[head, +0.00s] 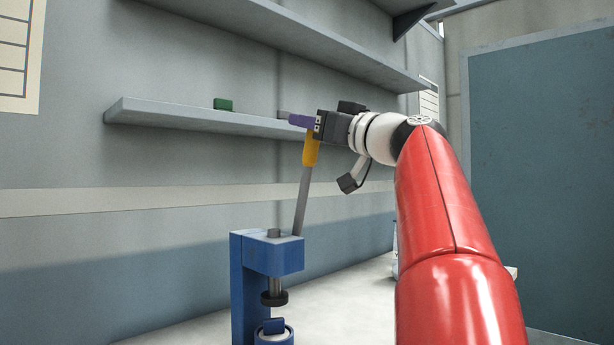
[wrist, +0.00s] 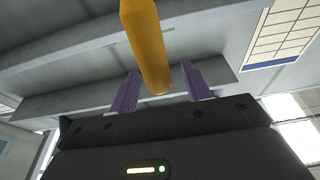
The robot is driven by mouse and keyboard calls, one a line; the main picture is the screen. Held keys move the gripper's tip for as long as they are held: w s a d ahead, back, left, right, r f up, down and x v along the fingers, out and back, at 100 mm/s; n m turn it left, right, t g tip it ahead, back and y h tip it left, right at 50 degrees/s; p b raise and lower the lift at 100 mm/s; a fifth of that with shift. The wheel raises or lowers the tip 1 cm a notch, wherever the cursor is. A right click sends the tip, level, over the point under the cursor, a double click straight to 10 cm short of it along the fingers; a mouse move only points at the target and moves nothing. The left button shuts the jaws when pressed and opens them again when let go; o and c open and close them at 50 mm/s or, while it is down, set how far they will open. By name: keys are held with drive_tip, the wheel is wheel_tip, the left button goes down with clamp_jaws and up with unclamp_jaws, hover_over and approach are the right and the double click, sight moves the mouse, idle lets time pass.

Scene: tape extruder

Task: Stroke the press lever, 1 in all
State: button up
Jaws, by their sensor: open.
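The blue press (head: 266,255) stands on the pale bench, with a round dark ram above its base. Its lever (head: 302,200) is a grey rod rising from the press head, tilted slightly right, with a yellow handle (head: 311,147) on top. My gripper (head: 287,117) is at the top of the handle, fingers pointing left; the near finger covers part of the view there. In the wrist view my gripper (wrist: 157,90) is open, its two purple fingers apart, with the yellow handle (wrist: 146,45) showing between and beyond them. I cannot tell whether a finger touches the handle.
Another shelf (head: 300,40) is above. A blue-grey panel (head: 540,180) is at the right. The bench (head: 345,305) is clear just right of the press.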

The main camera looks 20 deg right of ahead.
drive_tip(key=s+d+r, duration=0.2)
drive_tip(key=s+r, duration=0.1)
drive_tip(key=s, duration=0.3)
idle(0.3)
drive_tip(key=shift+d, duration=0.1)
drive_tip(key=b+v, duration=0.1)
drive_tip(key=v, duration=0.6)
drive_tip(key=shift+s, duration=0.4)
drive_tip(key=shift+d+f, duration=0.1)
